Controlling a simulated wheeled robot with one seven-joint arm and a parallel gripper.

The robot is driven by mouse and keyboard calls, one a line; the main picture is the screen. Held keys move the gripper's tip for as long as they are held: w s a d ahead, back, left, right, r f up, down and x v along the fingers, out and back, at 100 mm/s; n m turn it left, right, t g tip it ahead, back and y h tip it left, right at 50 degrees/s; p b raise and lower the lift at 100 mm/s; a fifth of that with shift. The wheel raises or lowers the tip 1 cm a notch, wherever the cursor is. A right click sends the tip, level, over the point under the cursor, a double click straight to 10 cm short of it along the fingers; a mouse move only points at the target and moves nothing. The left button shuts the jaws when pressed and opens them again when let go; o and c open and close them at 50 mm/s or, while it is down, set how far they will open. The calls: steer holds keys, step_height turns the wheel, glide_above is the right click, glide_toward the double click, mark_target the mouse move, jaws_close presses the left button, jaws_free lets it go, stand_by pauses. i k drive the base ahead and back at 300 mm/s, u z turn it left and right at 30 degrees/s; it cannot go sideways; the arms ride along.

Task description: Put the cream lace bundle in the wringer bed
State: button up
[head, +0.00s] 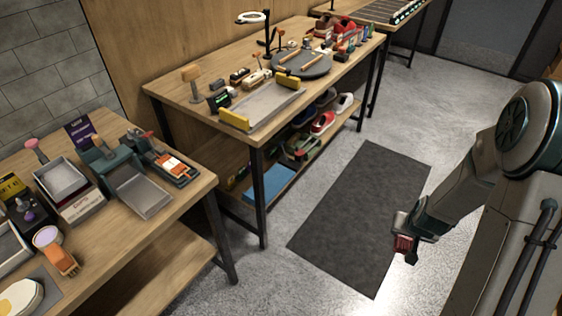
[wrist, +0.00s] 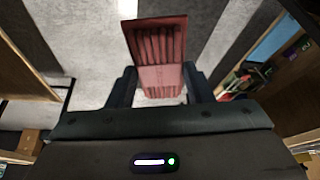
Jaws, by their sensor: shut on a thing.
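My gripper (head: 406,250) hangs over the dark floor mat, at the right of the head view. In the wrist view my gripper (wrist: 159,84) is shut on a dark red ridged block (wrist: 156,45), with one finger on each side of it. The held block also shows as a small red piece in the head view (head: 402,243). It looks red, not cream, and I cannot make out a cream lace bundle anywhere. A teal device with a grey metal tray (head: 142,191) stands on the near left table, far from my gripper. It may be the wringer and its bed; the tray looks empty.
A second workbench (head: 200,125) behind holds tools and a round dark turntable (head: 301,64), with shoes below. The floor mat (head: 360,200) is clear.

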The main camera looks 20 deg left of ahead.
mark_target(143, 194)
steer(key=i, duration=1.55)
steer(key=u, duration=3.3)
steer(key=i, duration=0.05)
steer(key=z, duration=0.65)
